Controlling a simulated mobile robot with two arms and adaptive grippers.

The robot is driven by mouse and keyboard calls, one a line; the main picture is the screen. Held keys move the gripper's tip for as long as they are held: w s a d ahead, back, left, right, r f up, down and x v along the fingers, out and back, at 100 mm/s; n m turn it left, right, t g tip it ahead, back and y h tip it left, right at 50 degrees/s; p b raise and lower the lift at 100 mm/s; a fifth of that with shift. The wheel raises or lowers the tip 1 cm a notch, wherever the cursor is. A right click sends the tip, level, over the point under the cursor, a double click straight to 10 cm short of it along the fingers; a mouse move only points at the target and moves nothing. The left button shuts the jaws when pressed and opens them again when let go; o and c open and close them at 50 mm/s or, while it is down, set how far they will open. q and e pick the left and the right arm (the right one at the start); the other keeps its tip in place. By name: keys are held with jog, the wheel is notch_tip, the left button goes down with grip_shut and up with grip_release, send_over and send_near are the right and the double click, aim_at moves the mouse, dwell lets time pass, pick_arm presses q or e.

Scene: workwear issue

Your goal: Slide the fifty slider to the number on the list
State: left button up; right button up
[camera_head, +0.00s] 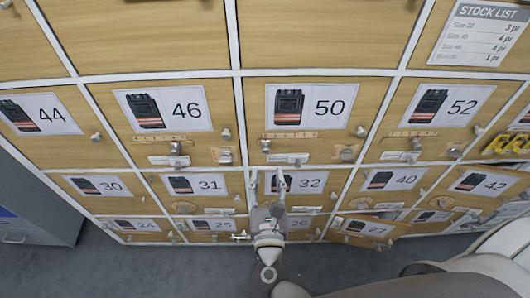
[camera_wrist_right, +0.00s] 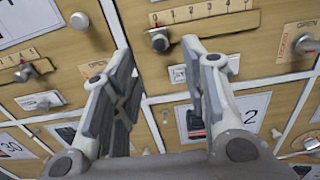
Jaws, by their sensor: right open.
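The fifty slider (camera_head: 266,146) is a small metal knob below the 50 picture label (camera_head: 310,107), at the left end of its scale. In the right wrist view the knob (camera_wrist_right: 159,40) sits near the 0 end of the numbered scale (camera_wrist_right: 205,12). My right gripper (camera_head: 268,178) is open and empty, below the knob and in front of the 32 compartment. In the right wrist view its fingers (camera_wrist_right: 156,52) are spread apart, with the knob beyond and between their tips; no contact shows. The stock list (camera_head: 482,35) hangs at the upper right; its small print is hard to read.
Similar fronts with sliders and knobs surround it, among them 46 (camera_head: 172,109) and 52 (camera_head: 447,106). A round knob (camera_head: 361,132) is right of the 50 label. The 27 door (camera_head: 362,228) looks ajar. Yellow items (camera_head: 508,144) are at the right edge. Grey floor is below.

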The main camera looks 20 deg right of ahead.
aim_at(266, 152)
jog(key=p+x, duration=0.1)
jog(key=x, duration=0.6)
jog(key=shift+w+p, duration=0.25)
jog(key=shift+p, duration=0.1)
jog(key=shift+w+d, duration=0.2)
jog(key=shift+w, duration=0.35)
jog(key=shift+f, duration=0.1)
grip_shut()
